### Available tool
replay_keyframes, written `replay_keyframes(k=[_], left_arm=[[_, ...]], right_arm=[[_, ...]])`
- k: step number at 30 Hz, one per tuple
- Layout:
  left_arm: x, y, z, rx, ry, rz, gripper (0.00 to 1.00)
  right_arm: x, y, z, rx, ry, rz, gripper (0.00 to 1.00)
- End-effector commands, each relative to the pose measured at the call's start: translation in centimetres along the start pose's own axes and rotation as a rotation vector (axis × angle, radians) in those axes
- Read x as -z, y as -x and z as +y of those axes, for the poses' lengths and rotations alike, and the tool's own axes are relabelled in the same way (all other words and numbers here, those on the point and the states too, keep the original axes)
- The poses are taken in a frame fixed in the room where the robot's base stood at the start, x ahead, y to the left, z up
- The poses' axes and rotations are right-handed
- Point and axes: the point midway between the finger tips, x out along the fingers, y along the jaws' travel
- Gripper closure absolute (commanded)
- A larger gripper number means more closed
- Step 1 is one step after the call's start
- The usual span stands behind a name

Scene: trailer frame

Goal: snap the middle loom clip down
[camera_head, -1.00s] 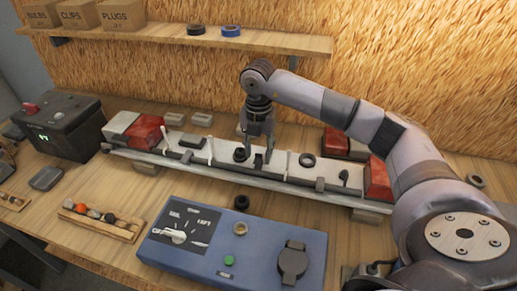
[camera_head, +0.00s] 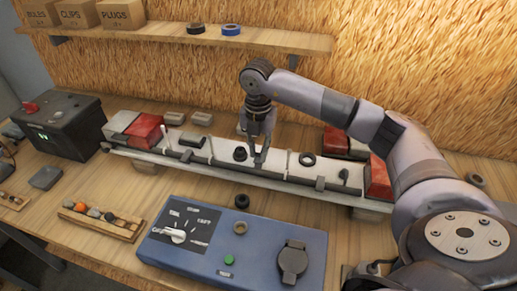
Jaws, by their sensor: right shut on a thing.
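The pale trailer frame (camera_head: 285,186) lies across the bench with red lamps at its ends and a dark loom along it. Thin white upright pieces stand along it, one left of my gripper (camera_head: 211,148) and one right of it (camera_head: 289,162). My right gripper (camera_head: 258,160) points down at the middle of the frame, its fingers close together. It is shut on the middle loom clip, which the fingers mostly hide; its angle cannot be told.
Black rings sit beside my right gripper, left (camera_head: 240,154) and right (camera_head: 307,159). A blue panel (camera_head: 262,265) with a dial stands in front, a small black ring (camera_head: 242,201) behind it. A dark box (camera_head: 70,128) and wooden rack (camera_head: 105,223) are at left. A shelf (camera_head: 180,36) runs above.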

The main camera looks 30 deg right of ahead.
Motion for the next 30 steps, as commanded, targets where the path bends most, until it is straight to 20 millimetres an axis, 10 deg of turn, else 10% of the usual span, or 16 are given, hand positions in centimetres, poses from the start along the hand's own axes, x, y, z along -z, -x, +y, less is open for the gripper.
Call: replay_keyframes(k=[20,30], left_arm=[[-0.6,-6.7,0.1,0.001,0.001,0.0,0.28],[-0.4,-4.5,0.0,0.0,0.0,-0.001,0.28]], right_arm=[[3.4,-0.6,0.1,-0.005,0.006,-0.473,1.0],[5.1,-0.4,0.0,0.0,0.006,-0.748,1.0]])
